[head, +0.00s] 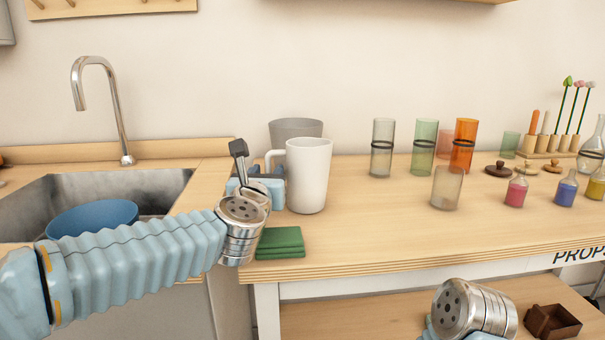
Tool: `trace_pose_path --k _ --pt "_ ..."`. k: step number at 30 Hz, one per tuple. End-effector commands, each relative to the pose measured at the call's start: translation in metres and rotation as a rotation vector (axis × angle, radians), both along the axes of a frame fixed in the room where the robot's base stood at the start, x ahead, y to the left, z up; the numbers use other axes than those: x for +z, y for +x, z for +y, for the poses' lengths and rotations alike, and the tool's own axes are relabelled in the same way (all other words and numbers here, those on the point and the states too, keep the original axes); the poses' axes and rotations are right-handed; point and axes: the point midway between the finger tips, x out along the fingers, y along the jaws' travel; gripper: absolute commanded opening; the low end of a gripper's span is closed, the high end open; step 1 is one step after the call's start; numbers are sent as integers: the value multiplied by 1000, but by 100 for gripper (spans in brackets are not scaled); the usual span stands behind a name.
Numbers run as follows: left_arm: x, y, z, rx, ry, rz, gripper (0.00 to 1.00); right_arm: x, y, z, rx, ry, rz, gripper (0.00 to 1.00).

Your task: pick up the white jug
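The white jug (309,178) stands upright on the wooden counter, with its handle on the left side. My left gripper (254,160) is at the jug's left, close to the handle. One dark finger stands up at its left; the wrist hides much of the rest, so I cannot tell how far apart the fingers are or whether they touch the handle. The jug appears level on the counter. Of my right arm only the metal wrist shows, low at the front right; its fingers are not visible.
A grey vessel (296,127) stands right behind the jug. A folded green cloth (280,243) lies in front. Several tinted glasses, including a clear grey one (382,148), stand to the right. A sink (160,187) with a blue bowl (92,217) is at left.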

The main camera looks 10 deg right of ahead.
Motion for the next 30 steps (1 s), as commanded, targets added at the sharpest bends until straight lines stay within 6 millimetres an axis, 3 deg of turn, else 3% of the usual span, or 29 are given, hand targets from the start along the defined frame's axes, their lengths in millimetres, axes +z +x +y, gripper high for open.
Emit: trace_pose_path --k 4,11,19,30 --pt "1 16 -3 0 1 0 38 6 -1 2 3 2 1 43" --pt "0 18 -4 0 1 -1 38 5 -1 2 3 2 2 43" --pt "0 17 -4 0 1 -1 0 5 -1 2 3 2 2 43" --pt "2 17 -3 0 -1 -4 0 5 -1 1 3 2 2 43"
